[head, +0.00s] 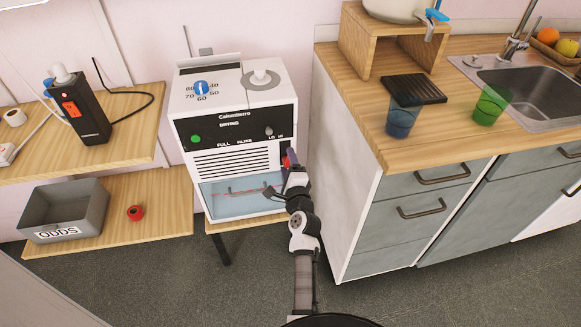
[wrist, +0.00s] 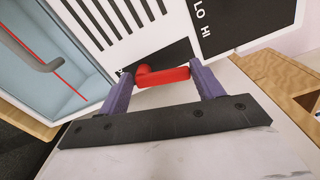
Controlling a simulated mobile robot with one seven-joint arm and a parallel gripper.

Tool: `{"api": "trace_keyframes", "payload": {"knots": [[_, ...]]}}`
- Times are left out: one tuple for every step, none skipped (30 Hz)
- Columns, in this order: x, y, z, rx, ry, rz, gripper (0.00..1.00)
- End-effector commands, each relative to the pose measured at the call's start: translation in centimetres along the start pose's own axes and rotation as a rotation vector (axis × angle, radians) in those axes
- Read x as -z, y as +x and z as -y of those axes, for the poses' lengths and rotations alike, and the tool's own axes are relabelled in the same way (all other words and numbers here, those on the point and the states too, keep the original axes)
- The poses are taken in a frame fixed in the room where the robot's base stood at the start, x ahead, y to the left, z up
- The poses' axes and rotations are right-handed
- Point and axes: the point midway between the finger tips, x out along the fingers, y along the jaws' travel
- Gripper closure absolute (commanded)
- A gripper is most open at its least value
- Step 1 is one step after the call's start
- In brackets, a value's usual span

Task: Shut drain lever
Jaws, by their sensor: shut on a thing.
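The drain lever (wrist: 162,77) is a red bent bar on the front of a white drying machine (head: 243,97), near the panel's lower right part. In the wrist view its long part lies crosswise between two purple fingers. My gripper (wrist: 160,82) is shut on the lever, with a finger at each end of it. In the head view my gripper (head: 290,160) is at the machine's right front edge, and only a bit of red shows beside it. The light blue tank window (head: 232,195) with a red line is below left of the lever.
A wooden counter (head: 365,100) with grey drawers stands close on the right, holding a blue cup (head: 403,118), a green cup (head: 491,105) and a sink (head: 540,88). On the left, shelves hold a black device (head: 85,112) and a grey bin (head: 65,212). Open floor lies in front.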

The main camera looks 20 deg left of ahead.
Motion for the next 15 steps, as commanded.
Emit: {"api": "trace_keyframes", "payload": {"knots": [[0.19, 0.07, 0.46, 0.013, -0.037, -0.006, 0.57], [0.14, 0.07, 0.44, 0.013, -0.059, -0.006, 0.57], [0.06, 0.07, 0.43, 0.013, -0.084, -0.006, 0.57], [0.00, 0.07, 0.43, 0.013, -0.103, -0.006, 0.57], [-0.05, 0.07, 0.43, 0.014, -0.120, -0.006, 0.57], [-0.11, 0.07, 0.43, 0.014, -0.142, -0.006, 0.57], [-0.16, 0.08, 0.43, 0.014, -0.157, -0.006, 0.57], [-0.21, 0.08, 0.44, 0.014, -0.170, -0.006, 0.57], [-0.26, 0.08, 0.44, 0.014, -0.185, -0.006, 0.57], [-0.29, 0.08, 0.44, 0.014, -0.197, -0.006, 0.57], [-0.33, 0.08, 0.44, 0.014, -0.208, -0.006, 0.57], [-0.36, 0.09, 0.45, 0.014, -0.220, -0.006, 0.57], [-0.38, 0.09, 0.45, 0.015, -0.227, -0.006, 0.57], [-0.40, 0.09, 0.45, 0.015, -0.233, -0.006, 0.57], [-0.43, 0.09, 0.46, 0.015, -0.240, -0.006, 0.57]]}}
